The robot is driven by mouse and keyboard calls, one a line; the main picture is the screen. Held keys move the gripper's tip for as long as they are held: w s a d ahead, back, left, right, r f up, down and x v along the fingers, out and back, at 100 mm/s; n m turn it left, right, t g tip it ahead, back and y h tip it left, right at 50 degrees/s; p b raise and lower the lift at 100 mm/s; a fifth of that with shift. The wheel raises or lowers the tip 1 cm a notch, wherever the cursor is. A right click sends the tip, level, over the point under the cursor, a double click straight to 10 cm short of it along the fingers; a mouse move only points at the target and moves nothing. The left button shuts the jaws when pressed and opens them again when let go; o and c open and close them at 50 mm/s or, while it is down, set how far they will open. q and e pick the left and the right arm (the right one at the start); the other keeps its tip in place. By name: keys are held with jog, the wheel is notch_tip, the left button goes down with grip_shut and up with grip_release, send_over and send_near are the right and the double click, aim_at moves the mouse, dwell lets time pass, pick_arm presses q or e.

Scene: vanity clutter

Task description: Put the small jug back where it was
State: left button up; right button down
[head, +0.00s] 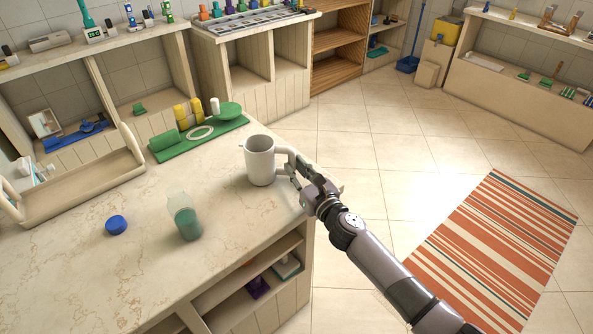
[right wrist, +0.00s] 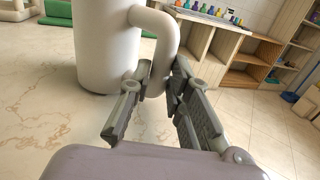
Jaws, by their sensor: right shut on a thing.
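The small jug (head: 259,162) is white, upright, with its handle toward the right. It is at the right part of the marble counter, near the edge. My right gripper (head: 292,171) reaches in from the right and is shut on the jug's handle. In the right wrist view the jug (right wrist: 105,45) fills the upper left, and the fingers of my right gripper (right wrist: 155,90) sit on both sides of the handle's lower part. I cannot tell whether the jug's base touches the counter. My left gripper is not in view.
A green mat (head: 215,137) with a white ring and yellow and green items lies behind the jug. A see-through green tumbler (head: 186,218) and a blue lid (head: 116,225) are front left. A wooden tray (head: 85,187) stands at left. Bare counter lies between.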

jog(key=shift+f, duration=0.2)
jog(key=c, duration=1.5)
grip_release()
jog(key=shift+r, duration=0.35)
jog(key=v, duration=1.2)
jog(key=shift+f+p, duration=0.15)
jog(key=shift+p, duration=0.25)
